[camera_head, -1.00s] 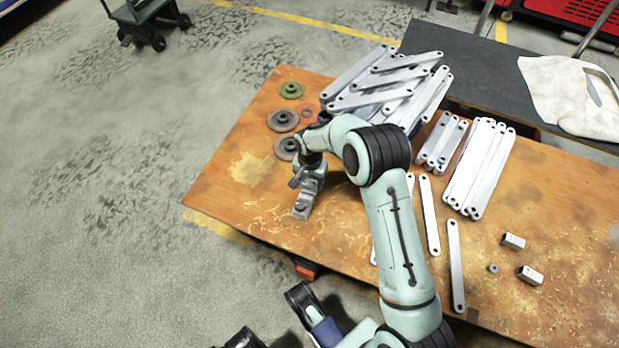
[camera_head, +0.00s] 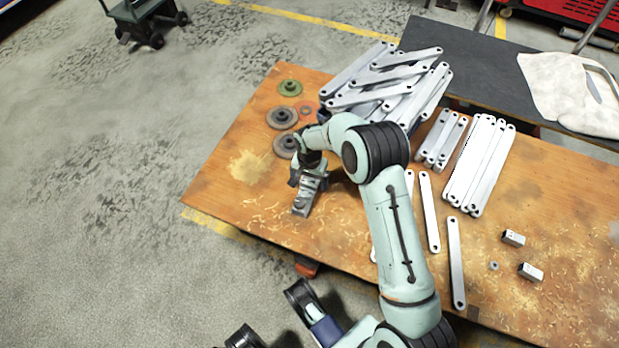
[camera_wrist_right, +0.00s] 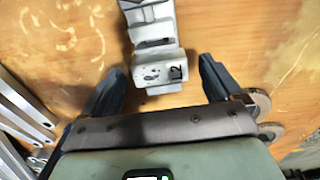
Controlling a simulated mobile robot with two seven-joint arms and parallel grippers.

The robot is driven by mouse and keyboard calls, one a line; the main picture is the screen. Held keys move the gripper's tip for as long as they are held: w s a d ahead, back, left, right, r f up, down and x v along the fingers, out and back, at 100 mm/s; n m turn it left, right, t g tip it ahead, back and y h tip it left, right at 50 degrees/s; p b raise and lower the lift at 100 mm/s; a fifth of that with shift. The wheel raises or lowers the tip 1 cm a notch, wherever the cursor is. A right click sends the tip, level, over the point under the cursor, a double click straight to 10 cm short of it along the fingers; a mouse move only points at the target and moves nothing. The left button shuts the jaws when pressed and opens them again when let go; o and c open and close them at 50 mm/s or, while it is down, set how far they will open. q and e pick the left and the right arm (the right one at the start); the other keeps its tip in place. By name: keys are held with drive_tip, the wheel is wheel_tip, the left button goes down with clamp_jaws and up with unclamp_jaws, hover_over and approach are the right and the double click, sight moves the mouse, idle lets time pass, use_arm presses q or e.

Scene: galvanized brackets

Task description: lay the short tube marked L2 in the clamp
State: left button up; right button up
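The short tube marked L2 (camera_wrist_right: 160,74) is a grey block-like piece with dark lettering on its near face. It sits at the near end of the grey metal clamp (camera_wrist_right: 150,13) and seems to rest on it; the exact seating is hard to see. The clamp (camera_head: 303,206) also shows in the head view near the bench's left front edge. My right gripper (camera_wrist_right: 161,68) is open, one finger on each side of the tube, with a gap on both sides. In the head view my right gripper (camera_head: 308,172) is over the clamp's far end.
Piled flat bars (camera_head: 375,80) and stacked bars (camera_head: 480,165) lie farther back and right. Two short tubes (camera_head: 513,238) (camera_head: 530,272) and a small ring (camera_head: 494,266) lie at right.

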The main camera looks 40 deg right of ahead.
use_arm(q)
drive_tip(key=w+d+r+t+p, duration=0.1)
drive_tip(key=w+r+p, duration=0.2)
drive_tip(key=r, duration=0.2)
drive_tip(key=shift+w+d+r+p, duration=0.15)
drive_tip(key=shift+d+r+p, duration=0.15)
drive_tip(key=shift+r, duration=0.05)
use_arm(e)
wheel_tip(320, 180, up, 13)
drive_tip(key=shift+r, duration=0.2)
